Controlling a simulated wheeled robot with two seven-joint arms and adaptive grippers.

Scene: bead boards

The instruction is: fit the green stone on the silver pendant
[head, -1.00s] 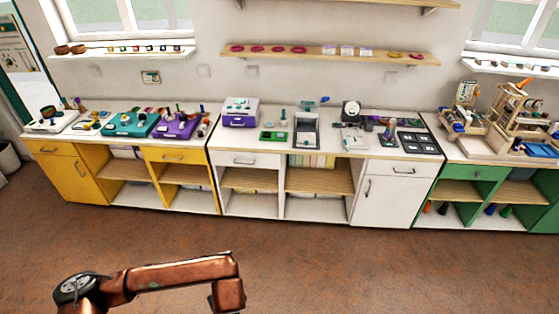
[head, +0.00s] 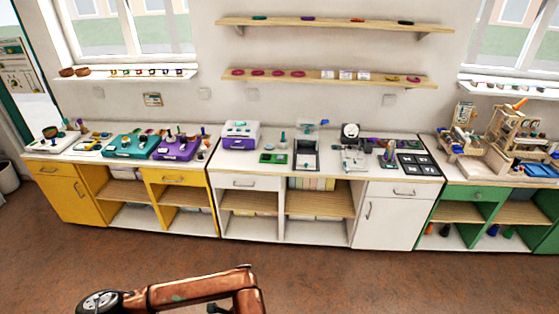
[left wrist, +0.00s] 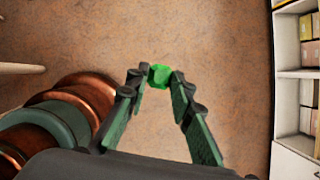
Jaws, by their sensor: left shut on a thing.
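In the left wrist view, my left gripper (left wrist: 157,79) is shut on a small bright green stone (left wrist: 159,75), held between its fingertips above the brown floor. In the head view, my copper left arm shows at the bottom, but its gripper and the stone are out of the picture. I cannot make out the silver pendant among the small things on the benches. My right gripper is in neither view.
A long bench runs along the wall, with yellow, white (head: 393,215) and green (head: 480,203) cabinets. On it are a teal board (head: 131,147), a purple board (head: 179,147), a purple-and-white box (head: 240,143) and black trays (head: 418,165). The brown floor (head: 330,275) before it is clear.

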